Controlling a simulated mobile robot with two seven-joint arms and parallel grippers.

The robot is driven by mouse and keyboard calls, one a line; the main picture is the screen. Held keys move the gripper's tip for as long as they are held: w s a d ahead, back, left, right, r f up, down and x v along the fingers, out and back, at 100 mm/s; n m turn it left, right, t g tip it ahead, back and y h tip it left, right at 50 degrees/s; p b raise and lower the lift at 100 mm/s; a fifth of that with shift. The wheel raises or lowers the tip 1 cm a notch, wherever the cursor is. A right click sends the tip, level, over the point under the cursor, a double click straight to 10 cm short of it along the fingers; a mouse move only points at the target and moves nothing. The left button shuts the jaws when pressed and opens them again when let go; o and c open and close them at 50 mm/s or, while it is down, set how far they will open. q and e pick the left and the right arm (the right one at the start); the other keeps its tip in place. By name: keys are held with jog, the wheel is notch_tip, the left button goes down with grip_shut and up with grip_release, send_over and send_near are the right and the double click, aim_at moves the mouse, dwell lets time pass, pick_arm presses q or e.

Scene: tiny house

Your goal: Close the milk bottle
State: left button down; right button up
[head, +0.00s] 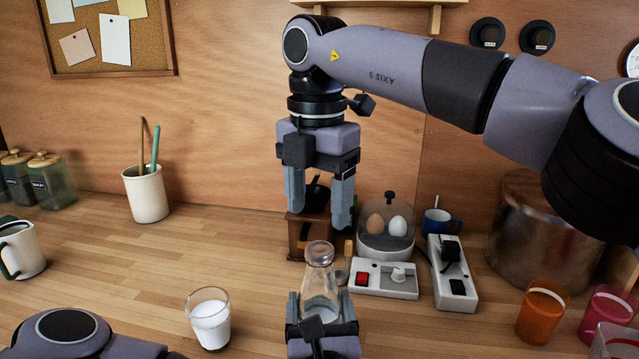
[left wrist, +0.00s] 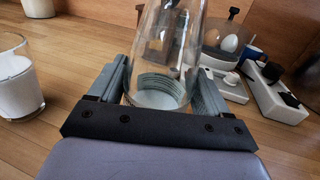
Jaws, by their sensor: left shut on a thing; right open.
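The clear glass milk bottle (head: 319,279) stands upright in my left gripper (head: 320,311), with a little whitish content low inside. Its mouth looks uncovered. In the left wrist view the bottle (left wrist: 165,62) is between the two fingers of my left gripper (left wrist: 158,92), its top cut off by the frame. My right gripper (head: 318,205) is open and points down, above and behind the bottle mouth, apart from it. A small light-brown piece (head: 348,248) shows just right of the bottle neck; I cannot tell whether it is a stopper.
A glass of milk (head: 209,318) stands left of the bottle. Behind are a wooden grinder (head: 296,236), an egg cooker (head: 386,243), a white switch box (head: 384,279) and a power strip (head: 452,274). Orange cup (head: 543,311) at right. The counter's left middle is clear.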

jog(key=n, duration=0.5)
jog(key=shift+r, duration=0.15)
jog(key=n, duration=0.4)
jog(key=shift+r+n, duration=0.15)
jog(key=shift+n, duration=0.25)
jog(key=n, duration=0.4)
jog(key=shift+r+n, duration=0.1)
jog(key=shift+n, duration=0.3)
jog(key=n, duration=0.6)
jog(key=shift+r, duration=0.2)
jog(key=n, duration=0.5)
jog(key=shift+r, duration=0.1)
jog(key=n, duration=0.4)
jog(key=shift+r+n, duration=0.15)
jog(key=shift+n, duration=0.15)
jog(key=n, duration=0.4)
jog(key=shift+d+r+n, duration=0.1)
jog(key=shift+n, duration=0.3)
jog(key=n, duration=0.5)
jog(key=shift+r+n, duration=0.15)
jog(key=shift+n, duration=0.25)
